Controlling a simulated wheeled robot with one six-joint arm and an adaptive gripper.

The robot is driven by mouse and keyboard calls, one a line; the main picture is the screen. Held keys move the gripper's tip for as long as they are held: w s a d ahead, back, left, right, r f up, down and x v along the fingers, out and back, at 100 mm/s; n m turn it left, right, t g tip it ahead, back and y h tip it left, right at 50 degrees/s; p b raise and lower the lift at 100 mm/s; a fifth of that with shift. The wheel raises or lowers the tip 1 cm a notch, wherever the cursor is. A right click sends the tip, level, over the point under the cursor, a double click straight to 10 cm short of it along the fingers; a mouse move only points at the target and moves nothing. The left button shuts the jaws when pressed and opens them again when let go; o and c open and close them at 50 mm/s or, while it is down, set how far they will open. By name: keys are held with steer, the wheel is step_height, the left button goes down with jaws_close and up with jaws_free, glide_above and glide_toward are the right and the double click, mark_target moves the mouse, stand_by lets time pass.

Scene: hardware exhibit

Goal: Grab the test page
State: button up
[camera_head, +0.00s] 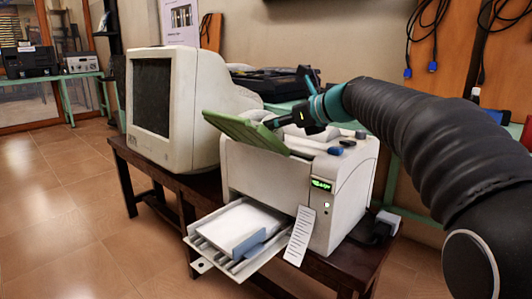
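A beige printer (265,175) stands on a dark wooden table, with a green flap (246,131) tilted up at its top left. Its tray (203,264) sticks out at the front with white sheets (242,224) and a blue guide in it. A narrow white strip with marks along it (299,236) hangs at the printer's front, right of the tray. I cannot tell which paper is the test page. My gripper (290,120), dark and teal, is above the printer top, just right of the flap. Its fingertips are small and unclear, and contact with the flap cannot be told.
A beige monitor (176,105) stands left of the printer. A small blue item (335,150) and dark items lie on the printer top. A dark device (266,83) is behind. A small box with cables (378,226) sits at the right. Floor in front and left is clear.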

steer(key=x, duration=0.4)
steer(key=shift+s+a+r, duration=0.1)
steer(key=shift+s, duration=0.05)
steer(key=shift+c, duration=0.2)
jaws_close()
